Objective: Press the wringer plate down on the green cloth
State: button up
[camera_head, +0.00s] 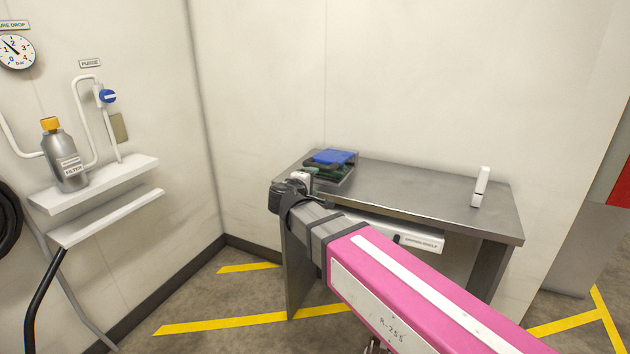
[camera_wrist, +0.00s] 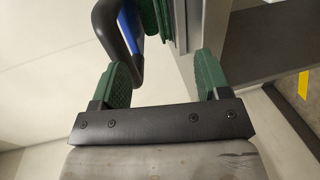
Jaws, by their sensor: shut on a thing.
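The blue wringer plate (camera_head: 333,157) sits over the green cloth (camera_head: 325,172) in a grey tray (camera_head: 345,181) at the left end of the steel bench. In the wrist view, the plate's blue edge (camera_wrist: 132,28) shows beside a black curved handle (camera_wrist: 106,22). Green material, apparently the cloth, shows at the top (camera_wrist: 177,25). My gripper (camera_head: 309,172) is at the tray's left front side. The exact contact is partly hidden.
The steel bench (camera_head: 420,197) is mostly bare, with a small white upright object (camera_head: 481,187) at its right end. A labelled white drawer or box (camera_head: 420,240) is below. Shelves (camera_head: 95,185) with a filter bottle (camera_head: 65,158) are on the left wall.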

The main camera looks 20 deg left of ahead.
jog(key=v, duration=0.8)
jog(key=shift+d+r, duration=0.1)
jog(key=shift+s, duration=0.1)
